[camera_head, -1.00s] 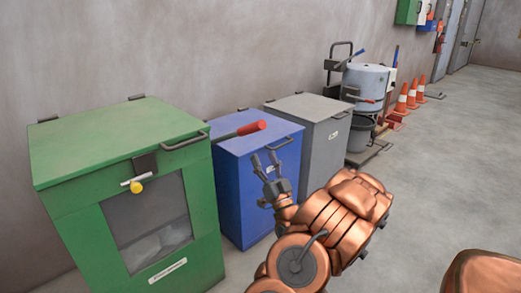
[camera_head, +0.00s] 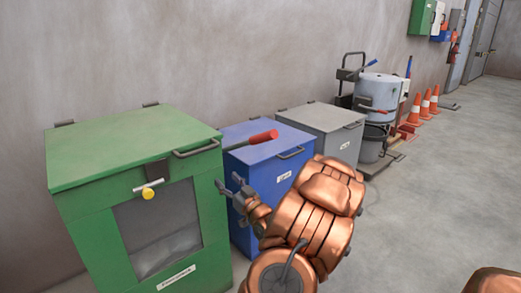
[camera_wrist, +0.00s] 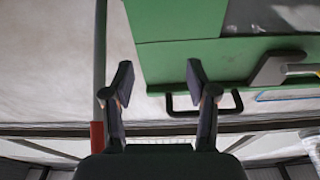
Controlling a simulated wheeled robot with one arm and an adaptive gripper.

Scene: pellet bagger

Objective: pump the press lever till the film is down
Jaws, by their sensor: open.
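The press lever is a rod with a red grip (camera_head: 262,137); it sticks out to the right from the green box (camera_head: 75,163), over the blue box. In the wrist view the grey rod and red grip (camera_wrist: 97,137) lie left of my fingers. Pale crumpled film (camera_head: 167,252) shows low behind the green box's window. My gripper (camera_head: 230,183) is open and empty, below the lever, by the green box's right edge. In the wrist view its two fingers (camera_wrist: 159,80) stand apart with nothing between them, beside a dark bar handle; the lever is outside them.
A latch with a yellow knob (camera_head: 149,193) is on the green box's front. The blue box (camera_head: 272,170) and a grey box (camera_head: 325,121) stand to the right. Beyond are a drum machine (camera_head: 380,90) and orange cones (camera_head: 416,108). The floor on the right is clear.

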